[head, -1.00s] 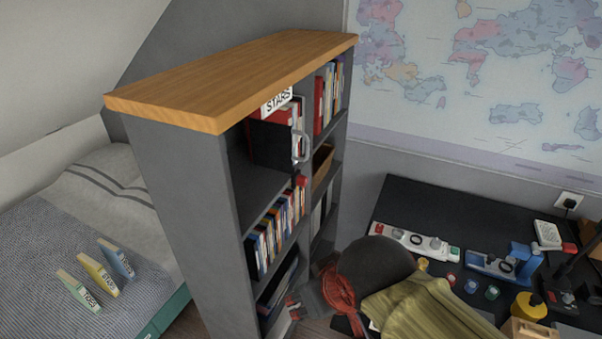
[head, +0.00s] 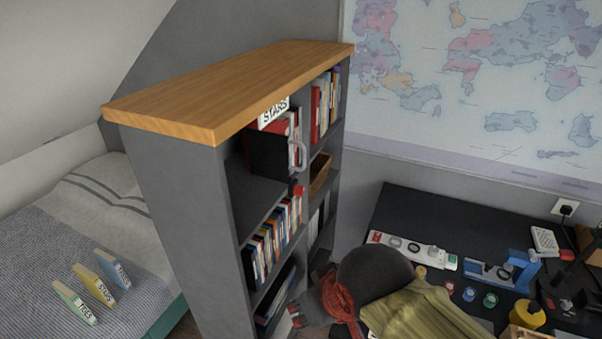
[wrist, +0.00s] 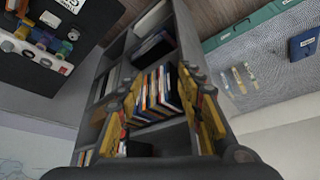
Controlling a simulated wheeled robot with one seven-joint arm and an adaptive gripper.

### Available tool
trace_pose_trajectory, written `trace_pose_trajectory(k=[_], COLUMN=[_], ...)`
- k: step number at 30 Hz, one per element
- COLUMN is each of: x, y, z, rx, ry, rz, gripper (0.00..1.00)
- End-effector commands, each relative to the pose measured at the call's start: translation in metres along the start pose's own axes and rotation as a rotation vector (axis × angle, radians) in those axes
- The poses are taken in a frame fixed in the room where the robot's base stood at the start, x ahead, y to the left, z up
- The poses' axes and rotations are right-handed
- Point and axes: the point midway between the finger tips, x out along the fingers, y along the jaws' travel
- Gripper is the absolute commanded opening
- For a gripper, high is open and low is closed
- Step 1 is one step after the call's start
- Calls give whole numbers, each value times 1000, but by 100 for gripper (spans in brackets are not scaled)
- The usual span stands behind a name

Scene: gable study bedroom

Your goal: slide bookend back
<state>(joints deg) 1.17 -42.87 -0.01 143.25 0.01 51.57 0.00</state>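A black upright panel (head: 268,156), apparently the bookend, stands in the bookcase's upper near compartment under the STARS sign (head: 274,110). A pale grey looped handle (head: 301,154) shows at its front edge. Red and white books stand beside the panel, on its far side; empty shelf lies on its near side.
The grey bookcase (head: 180,220) has a wooden top. More books (head: 272,240) fill the shelf below. Three labelled books (head: 100,288) stand on the bed (head: 140,235) at left. A black desk (head: 420,212) with small items is at right.

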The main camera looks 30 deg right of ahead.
Motion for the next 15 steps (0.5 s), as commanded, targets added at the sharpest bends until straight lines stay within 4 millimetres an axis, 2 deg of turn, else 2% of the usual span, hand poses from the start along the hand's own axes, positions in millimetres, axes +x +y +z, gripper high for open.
trace_pose_trajectory(k=[2,5,9,15], x=[-3,5,18,40], y=[12,32,57,66], z=[-4,-3,-7,-17], rx=[38,107,254,594], ry=[-31,-117,-246,-421], rz=[20,49,50,-63], gripper=[31,26,26,26])
